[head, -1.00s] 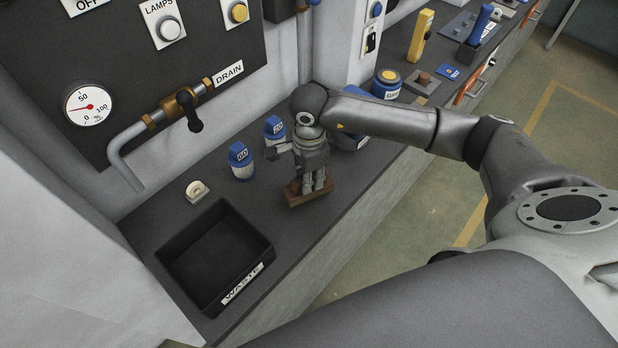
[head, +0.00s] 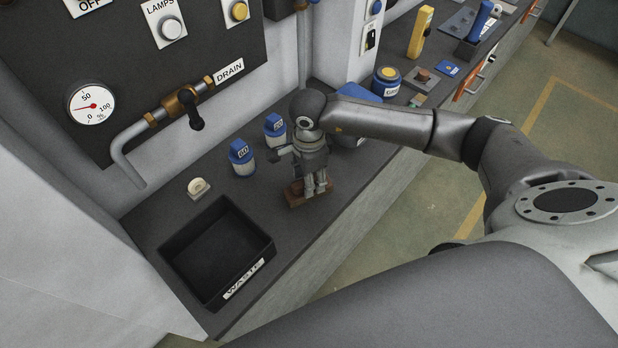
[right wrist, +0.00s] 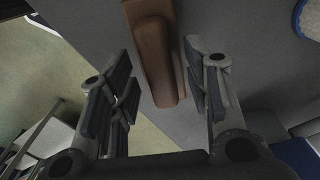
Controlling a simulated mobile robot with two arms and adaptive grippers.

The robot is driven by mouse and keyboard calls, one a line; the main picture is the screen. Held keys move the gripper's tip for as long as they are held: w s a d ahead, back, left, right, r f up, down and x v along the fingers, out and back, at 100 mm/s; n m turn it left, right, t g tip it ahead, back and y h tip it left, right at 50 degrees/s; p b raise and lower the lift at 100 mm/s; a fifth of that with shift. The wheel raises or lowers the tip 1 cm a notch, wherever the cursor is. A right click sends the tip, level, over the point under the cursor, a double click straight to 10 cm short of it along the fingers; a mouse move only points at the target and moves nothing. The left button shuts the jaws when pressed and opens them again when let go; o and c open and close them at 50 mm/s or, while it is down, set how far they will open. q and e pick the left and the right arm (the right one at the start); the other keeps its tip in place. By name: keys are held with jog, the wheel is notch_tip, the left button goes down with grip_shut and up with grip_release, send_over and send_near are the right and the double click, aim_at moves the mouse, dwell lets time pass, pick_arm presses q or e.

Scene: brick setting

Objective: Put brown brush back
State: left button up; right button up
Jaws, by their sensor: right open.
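The brown brush (head: 293,198) lies on the dark grey counter, just beyond the right corner of the black waste tray. My right gripper (head: 311,190) points down right over it and hides part of it. In the right wrist view the brush (right wrist: 153,55) shows as a brown block with a raised handle. Its near end reaches between the two open fingers of my right gripper (right wrist: 160,98), with a gap visible on each side. I cannot tell how far above the counter the fingertips are. My left gripper is not in view.
The black waste tray (head: 263,247) stands at the counter's front left. Two blue-capped jars (head: 242,160) (head: 275,131) stand behind the gripper. A small cream item (head: 199,187) sits behind the tray. A drain pipe with valve (head: 183,103) runs along the wall panel.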

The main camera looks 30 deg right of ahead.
notch_tip(320, 180, up, 11)
jog(key=b, duration=0.3)
jog(key=shift+r, duration=0.15)
